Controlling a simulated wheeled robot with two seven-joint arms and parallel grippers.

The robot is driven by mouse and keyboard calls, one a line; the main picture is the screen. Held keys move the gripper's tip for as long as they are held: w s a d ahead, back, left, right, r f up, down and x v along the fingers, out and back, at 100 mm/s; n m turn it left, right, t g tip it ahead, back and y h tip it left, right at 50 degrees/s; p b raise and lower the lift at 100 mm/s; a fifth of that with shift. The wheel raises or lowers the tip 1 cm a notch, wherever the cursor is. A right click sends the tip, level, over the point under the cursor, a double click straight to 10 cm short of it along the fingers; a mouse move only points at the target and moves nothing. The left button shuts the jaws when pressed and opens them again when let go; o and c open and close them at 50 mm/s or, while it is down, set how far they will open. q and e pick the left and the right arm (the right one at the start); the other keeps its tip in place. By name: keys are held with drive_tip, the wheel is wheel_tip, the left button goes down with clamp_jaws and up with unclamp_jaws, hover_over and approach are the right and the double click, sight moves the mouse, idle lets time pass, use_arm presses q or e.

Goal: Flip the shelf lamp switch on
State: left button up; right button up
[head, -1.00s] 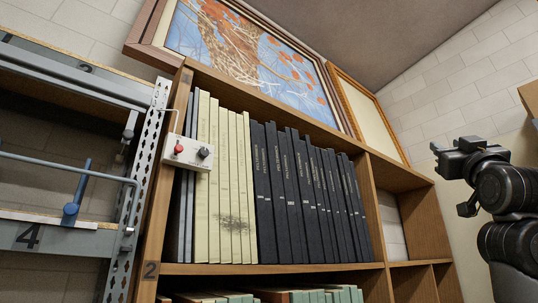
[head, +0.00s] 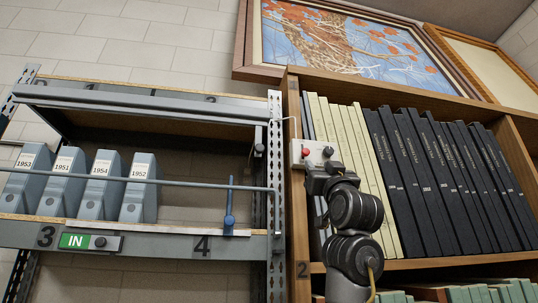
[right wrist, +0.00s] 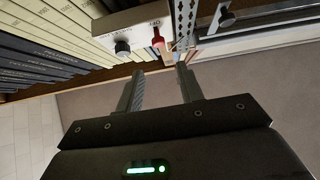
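A small white switch box (head: 298,157) with a red-tipped switch (head: 306,152) and a dark knob (head: 328,151) is fixed to the left upright of the wooden bookshelf. In the right wrist view, the box (right wrist: 136,28) is at the top, with the dark knob (right wrist: 122,47) left of the red switch (right wrist: 157,38). Its lettering is too small to read. My right gripper (head: 324,170) is just below the box and hides part of it. In the right wrist view, its two fingers (right wrist: 160,72) are apart and nothing is between them. My left gripper is in neither current view.
The wooden bookshelf (head: 290,200) holds cream and black volumes (head: 450,180). A metal rack (head: 130,98) on the left holds several blue-grey boxes (head: 103,188) behind a rail, with a green IN sign (head: 75,241) below. Framed pictures (head: 340,45) stand on top.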

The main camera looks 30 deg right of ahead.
sight(307, 152)
drive_tip(key=shift+o, duration=0.3)
drive_tip(key=p+x, duration=0.7)
drive_tip(key=x, duration=0.3)
drive_tip(key=shift+d+p, duration=0.15)
drive_tip(key=shift+p, duration=0.2)
drive_tip(key=shift+w+d+r+p, duration=0.2)
drive_tip(key=shift+w+p, duration=0.1)
drive_tip(key=shift+w, duration=0.2)
use_arm(q)
wheel_tip(307, 152, up, 8)
drive_tip(key=a, duration=0.1)
drive_tip(key=shift+w+r, duration=0.15)
drive_tip(key=shift+w, duration=0.05)
use_arm(e)
drive_tip(key=shift+a, duration=0.1)
drive_tip(key=shift+c, duration=0.4)
use_arm(q)
drive_tip(key=shift+d, duration=0.15)
use_arm(e)
clamp_jaws()
